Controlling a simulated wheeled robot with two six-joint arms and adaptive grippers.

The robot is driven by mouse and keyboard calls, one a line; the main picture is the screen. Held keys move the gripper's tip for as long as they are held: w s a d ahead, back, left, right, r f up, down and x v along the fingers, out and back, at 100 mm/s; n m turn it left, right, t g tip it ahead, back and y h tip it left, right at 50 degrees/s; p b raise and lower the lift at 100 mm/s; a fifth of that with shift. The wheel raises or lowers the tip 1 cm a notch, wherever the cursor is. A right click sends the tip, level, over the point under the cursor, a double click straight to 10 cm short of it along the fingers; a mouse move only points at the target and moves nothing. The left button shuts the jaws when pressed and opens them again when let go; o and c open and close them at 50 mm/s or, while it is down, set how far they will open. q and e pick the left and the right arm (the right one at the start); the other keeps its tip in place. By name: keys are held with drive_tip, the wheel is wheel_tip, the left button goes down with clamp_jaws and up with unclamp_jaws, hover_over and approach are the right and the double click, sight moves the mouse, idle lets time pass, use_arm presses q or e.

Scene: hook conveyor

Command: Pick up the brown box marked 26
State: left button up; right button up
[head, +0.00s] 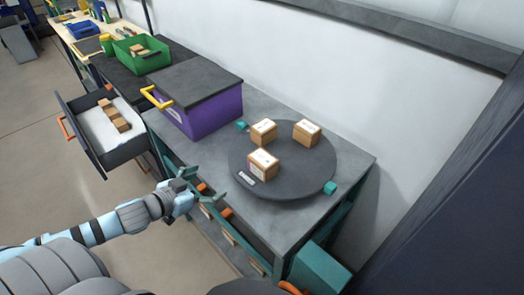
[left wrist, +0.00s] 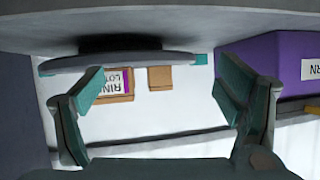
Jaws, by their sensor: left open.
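Three brown boxes with white labels stand on a dark round turntable (head: 300,185): a front box (head: 263,164), a back-left box (head: 263,132) and a right box (head: 307,132). The number 26 is not legible on any. My left gripper (head: 203,186) is open and empty, beyond the table's front edge and left of the turntable. In the left wrist view the picture is upside down; between the open fingers (left wrist: 160,86) show a labelled box (left wrist: 116,86) with a purple stripe and a plain box (left wrist: 160,78), apart from the fingers. My right gripper is not in view.
A purple bin (head: 205,108) with a dark lid and yellow handle stands left of the turntable. An open drawer (head: 135,148) holds several brown boxes. A green crate (head: 142,60) stands farther back. Teal blocks (head: 330,188) sit at the turntable's rim. A wall lies behind.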

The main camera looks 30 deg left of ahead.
sight(256, 166)
use_arm(q)
drive_tip(key=d+r+m+h, duration=0.1)
drive_tip(key=d+r+h, duration=0.1)
drive_tip(key=d+r, duration=0.45)
drive_tip(key=shift+h, duration=0.3)
drive_tip(key=b+x, duration=0.9)
drive_tip(key=b, duration=0.1)
drive_tip(key=x, duration=0.2)
drive_tip(key=b+x, duration=0.1)
drive_tip(key=x, duration=0.1)
drive_tip(key=shift+w+d+r, duration=0.1)
drive_tip(key=shift+w+d, duration=0.15)
drive_tip(key=shift+w, duration=0.2)
drive_tip(key=shift+w+d, duration=0.1)
drive_tip(key=shift+w, duration=0.15)
drive_tip(key=shift+s, duration=0.1)
drive_tip(key=c, duration=1.3)
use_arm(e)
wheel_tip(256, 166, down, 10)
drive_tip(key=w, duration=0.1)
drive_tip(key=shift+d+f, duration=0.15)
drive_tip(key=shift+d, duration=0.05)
